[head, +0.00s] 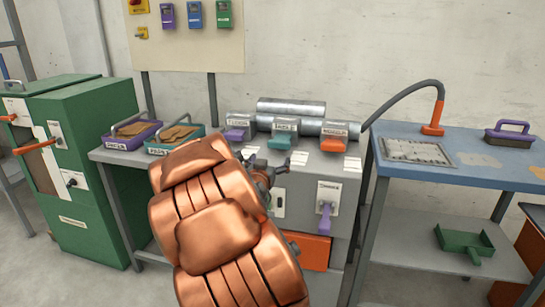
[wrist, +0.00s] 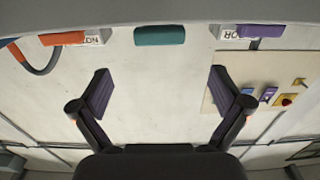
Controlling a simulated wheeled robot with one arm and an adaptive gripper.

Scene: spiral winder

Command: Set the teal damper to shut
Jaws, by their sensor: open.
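The teal damper (head: 280,142) is the middle of three coloured handles on top of the grey machine. Its label stands just behind it, and its exact position mark cannot be read. In the wrist view the teal handle (wrist: 160,35) shows at the top, centred between the fingers but beyond their tips. My gripper (head: 276,168) is at the front edge of the machine's top, just in front of the teal handle. Its two fingers are spread wide and empty in the wrist view (wrist: 160,75). My copper arm hides part of the machine's front.
A purple handle (head: 238,133) stands left of the teal one and an orange handle (head: 334,144) right of it. Metal rolls (head: 290,107) lie behind. A purple lever (head: 325,222) sits on the front panel. Two trays (head: 131,141) are at left, a blue-topped bench (head: 450,178) at right.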

